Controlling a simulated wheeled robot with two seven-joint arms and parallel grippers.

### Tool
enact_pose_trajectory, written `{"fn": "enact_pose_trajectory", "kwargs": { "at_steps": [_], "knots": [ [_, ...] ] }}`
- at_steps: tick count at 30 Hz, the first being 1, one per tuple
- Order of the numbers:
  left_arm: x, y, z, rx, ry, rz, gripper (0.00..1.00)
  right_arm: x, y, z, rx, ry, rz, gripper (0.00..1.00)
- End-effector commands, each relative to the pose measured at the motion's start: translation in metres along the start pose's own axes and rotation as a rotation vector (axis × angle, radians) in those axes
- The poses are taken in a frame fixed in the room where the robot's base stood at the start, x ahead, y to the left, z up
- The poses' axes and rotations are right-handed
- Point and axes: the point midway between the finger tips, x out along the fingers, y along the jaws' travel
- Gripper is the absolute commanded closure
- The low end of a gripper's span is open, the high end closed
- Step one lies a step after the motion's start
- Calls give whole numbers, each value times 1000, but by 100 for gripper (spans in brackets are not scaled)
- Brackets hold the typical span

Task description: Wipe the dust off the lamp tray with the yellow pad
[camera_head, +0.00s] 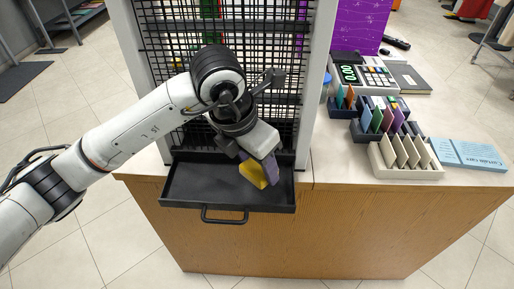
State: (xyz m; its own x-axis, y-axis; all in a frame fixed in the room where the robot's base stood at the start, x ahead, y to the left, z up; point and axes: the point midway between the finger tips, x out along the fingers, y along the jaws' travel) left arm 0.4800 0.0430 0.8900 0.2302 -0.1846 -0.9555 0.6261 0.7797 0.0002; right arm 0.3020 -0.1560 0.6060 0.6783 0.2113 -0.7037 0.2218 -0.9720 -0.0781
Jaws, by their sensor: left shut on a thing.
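The lamp tray (192,186) is a black, shallow, open tray with a bar handle at its front. It juts out below a black wire grid unit at the counter's front edge. My left gripper (257,160) is above the right part of the tray, shut on the yellow pad (253,174). The pad has a purple part along its right side. The pad is low over the tray; I cannot tell whether it touches the tray floor. No dust can be made out at this size. My right gripper is not in view.
The black wire grid (290,60) stands behind the tray between white posts. To the right on the counter are a card register showing 0.00 (362,73), several card holders (403,156) and a blue leaflet (470,153). The tray's left part is clear.

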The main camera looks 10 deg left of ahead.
Motion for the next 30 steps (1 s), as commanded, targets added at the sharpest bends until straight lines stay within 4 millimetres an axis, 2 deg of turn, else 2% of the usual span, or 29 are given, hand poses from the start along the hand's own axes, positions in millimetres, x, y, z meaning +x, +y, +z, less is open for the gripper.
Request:
{"fn": "enact_pose_trajectory", "kwargs": {
  "at_steps": [3, 9, 26, 30],
  "knots": [
    [-14, 0, 5, 1, -1, 0, 69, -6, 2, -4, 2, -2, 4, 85],
    [-23, -1, 8, 2, 0, 0, 69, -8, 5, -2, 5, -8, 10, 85],
    [-23, 0, 7, 6, 0, -2, 69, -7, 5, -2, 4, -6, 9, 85],
    [-22, 4, 0, 82, 1, -26, 69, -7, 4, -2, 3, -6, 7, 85]
  ]
}}
